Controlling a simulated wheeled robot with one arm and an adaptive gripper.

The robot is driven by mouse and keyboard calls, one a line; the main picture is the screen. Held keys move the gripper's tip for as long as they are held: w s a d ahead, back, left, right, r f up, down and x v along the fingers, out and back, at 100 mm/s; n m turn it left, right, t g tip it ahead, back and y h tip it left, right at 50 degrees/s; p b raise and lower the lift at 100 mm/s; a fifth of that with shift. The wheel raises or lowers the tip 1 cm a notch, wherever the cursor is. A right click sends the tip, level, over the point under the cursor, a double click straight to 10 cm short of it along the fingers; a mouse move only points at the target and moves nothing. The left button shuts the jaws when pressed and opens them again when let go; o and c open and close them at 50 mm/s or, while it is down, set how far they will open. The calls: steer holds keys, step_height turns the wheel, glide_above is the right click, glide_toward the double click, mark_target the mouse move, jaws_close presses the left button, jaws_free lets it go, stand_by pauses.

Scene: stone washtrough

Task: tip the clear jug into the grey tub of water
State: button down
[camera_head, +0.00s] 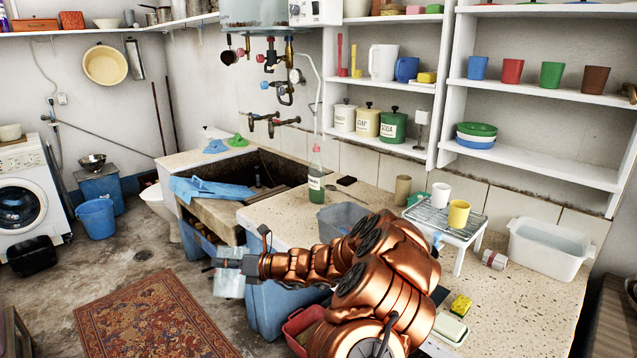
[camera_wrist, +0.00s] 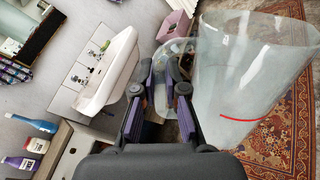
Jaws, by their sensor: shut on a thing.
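The clear jug (camera_wrist: 255,65) fills the right of the wrist view, see-through with a red line on its side. My gripper (camera_wrist: 163,80) is shut on the jug's clear handle. In the head view, my gripper (camera_head: 228,264) holds the jug (camera_head: 229,286) out over the floor, left of the counter. The jug looks roughly upright there; its contents cannot be made out. A grey tub (camera_head: 322,223) stands on the counter behind my arm, partly hidden by it. A pale tub (camera_head: 545,262) with a water-like surface stands at the counter's right.
A green bottle (camera_head: 316,180) stands beside the stone trough (camera_head: 215,215). A wire rack (camera_head: 447,224) holds a white cup and a yellow cup (camera_head: 459,214). A fallen can (camera_head: 494,259), sponge (camera_head: 460,306) and soap dish (camera_head: 450,328) lie on the counter right of my arm.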

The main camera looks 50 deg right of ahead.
steer(key=s+d+r+m+t+h, duration=0.1)
steer(key=s+d+r+m+h, duration=0.1)
steer(key=d, duration=0.7)
steer(key=s+d+r+m+h+b, duration=0.1)
steer(key=s+d+r+m+h, duration=0.1)
steer(key=d+r+h, duration=0.3)
steer(key=s+d+r+m+t+h, duration=0.1)
steer(key=s+d+r+h, duration=0.2)
steer(key=d, duration=1)
step_height(320, 180, up, 3)
steer(key=shift+s+f+m+t+b, duration=0.2)
steer(key=shift+m+t+b, duration=0.1)
steer(key=shift+m+b, duration=0.1)
steer(key=shift+a+b, duration=0.15)
steer(key=shift+b, duration=0.3)
steer(key=n+b, duration=0.1)
steer(key=b, duration=0.1)
steer(key=n+b, duration=0.1)
steer(key=b, duration=0.1)
steer(key=shift+a+f+h+b, duration=0.3)
steer(key=shift+a+f+b, duration=0.05)
steer(key=shift+a+f, duration=0.05)
steer(key=shift+r+p, duration=0.15)
steer(key=shift+p, duration=0.15)
